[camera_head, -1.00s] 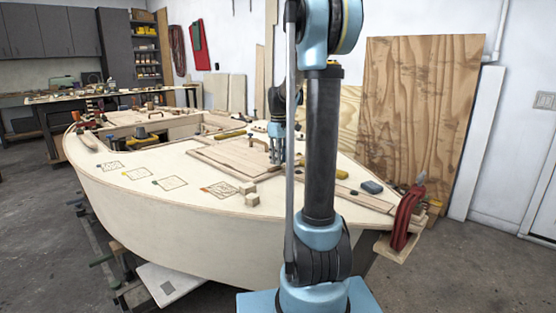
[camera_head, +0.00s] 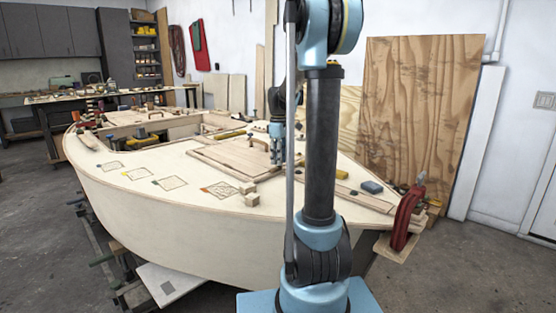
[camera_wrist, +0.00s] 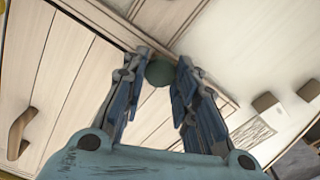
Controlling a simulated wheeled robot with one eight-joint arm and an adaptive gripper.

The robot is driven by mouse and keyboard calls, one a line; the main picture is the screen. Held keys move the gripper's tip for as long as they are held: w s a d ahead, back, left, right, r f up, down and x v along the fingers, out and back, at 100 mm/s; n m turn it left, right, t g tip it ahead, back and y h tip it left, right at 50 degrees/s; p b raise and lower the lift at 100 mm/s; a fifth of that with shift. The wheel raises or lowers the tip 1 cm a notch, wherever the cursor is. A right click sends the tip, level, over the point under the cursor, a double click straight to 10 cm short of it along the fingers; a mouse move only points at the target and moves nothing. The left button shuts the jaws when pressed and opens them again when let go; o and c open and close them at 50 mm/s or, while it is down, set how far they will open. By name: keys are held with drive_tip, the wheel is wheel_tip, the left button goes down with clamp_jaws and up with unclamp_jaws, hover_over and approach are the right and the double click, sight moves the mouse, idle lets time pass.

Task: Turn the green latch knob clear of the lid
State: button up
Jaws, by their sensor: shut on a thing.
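The green latch knob (camera_wrist: 160,72) is a dark green rounded piece in the wrist view, beside the edge of the lid. My gripper (camera_wrist: 164,75) has its two blue fingers on either side of the knob and is shut on it. The planked wooden lid (camera_wrist: 75,85) fills the left of the wrist view. In the head view the lid (camera_head: 228,155) lies on the pale hull deck, and my gripper (camera_head: 277,161) points down at its right-hand part. The knob is too small and covered to make out there. The latch's exact angle over the lid cannot be told.
A curved wooden handle (camera_wrist: 18,130) stands on the lid. Small wooden blocks (camera_head: 249,193) sit on the deck near its front edge. Plywood (camera_head: 420,125) leans on the wall behind.

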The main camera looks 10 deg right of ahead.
drive_tip(key=o, duration=1.1)
drive_tip(key=shift+w, duration=0.1)
wheel_tip(320, 180, up, 12)
drive_tip(key=shift+f, duration=0.1)
